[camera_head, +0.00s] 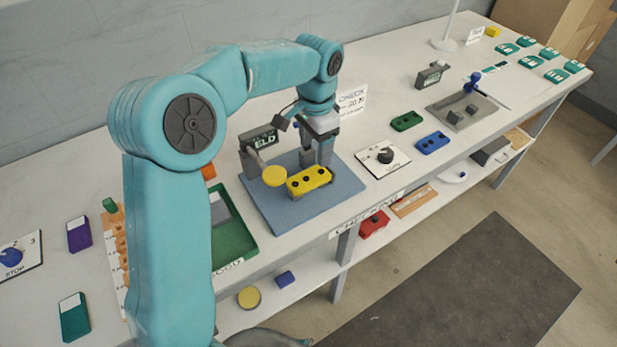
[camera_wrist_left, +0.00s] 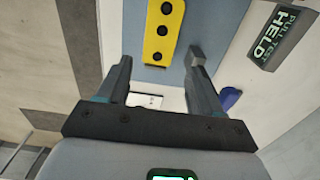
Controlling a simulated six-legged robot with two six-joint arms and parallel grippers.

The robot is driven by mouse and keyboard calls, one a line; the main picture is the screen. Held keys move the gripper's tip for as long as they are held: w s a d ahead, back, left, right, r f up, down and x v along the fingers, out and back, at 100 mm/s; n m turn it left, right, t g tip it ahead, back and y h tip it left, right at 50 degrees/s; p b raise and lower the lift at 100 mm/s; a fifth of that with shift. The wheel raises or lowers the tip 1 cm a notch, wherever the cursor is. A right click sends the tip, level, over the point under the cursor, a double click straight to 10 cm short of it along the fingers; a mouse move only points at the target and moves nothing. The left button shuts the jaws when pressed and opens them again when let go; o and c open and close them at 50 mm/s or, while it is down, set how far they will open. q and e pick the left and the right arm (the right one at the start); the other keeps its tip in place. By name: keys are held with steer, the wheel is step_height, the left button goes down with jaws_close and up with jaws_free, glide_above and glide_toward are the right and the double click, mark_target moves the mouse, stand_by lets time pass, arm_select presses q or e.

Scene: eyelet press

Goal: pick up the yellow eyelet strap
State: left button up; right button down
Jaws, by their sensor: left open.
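The yellow eyelet strap (camera_head: 309,180) has a row of black holes. It sits on a small grey fixture on the blue mat (camera_head: 342,198). In the left wrist view the strap (camera_wrist_left: 163,34) lies ahead of the fingers, roughly in line with the gap between them. My left gripper (camera_head: 318,160) points down just behind the strap in the head view. In the left wrist view its two fingers (camera_wrist_left: 160,62) are apart with nothing between them. I cannot tell whether a finger touches the strap. My right gripper is not in view.
A yellow disc (camera_head: 274,176) on a grey arm stands left of the strap. A sign reading HELD (camera_head: 262,138) is behind it, and also in the left wrist view (camera_wrist_left: 272,38). A green tray (camera_head: 233,240) lies left, a dial plate (camera_head: 384,158) right.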

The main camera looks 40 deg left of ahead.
mark_target(312, 176)
arm_select(q)
steer(key=shift+w+f, duration=0.2)
steer(key=shift+f, duration=0.75)
steer(key=shift+d+f, duration=0.1)
steer(key=shift+f, duration=0.25)
steer(key=shift+s+f, duration=0.1)
steer(key=shift+s, duration=0.2)
steer(key=f, duration=0.5)
steer(key=shift+s+a+f, duration=0.1)
steer(key=shift+s+a, duration=0.1)
steer(key=shift+s, duration=0.15)
steer(key=shift+w, duration=0.2)
steer(key=c, duration=0.8)
steer(key=shift+s, duration=0.1)
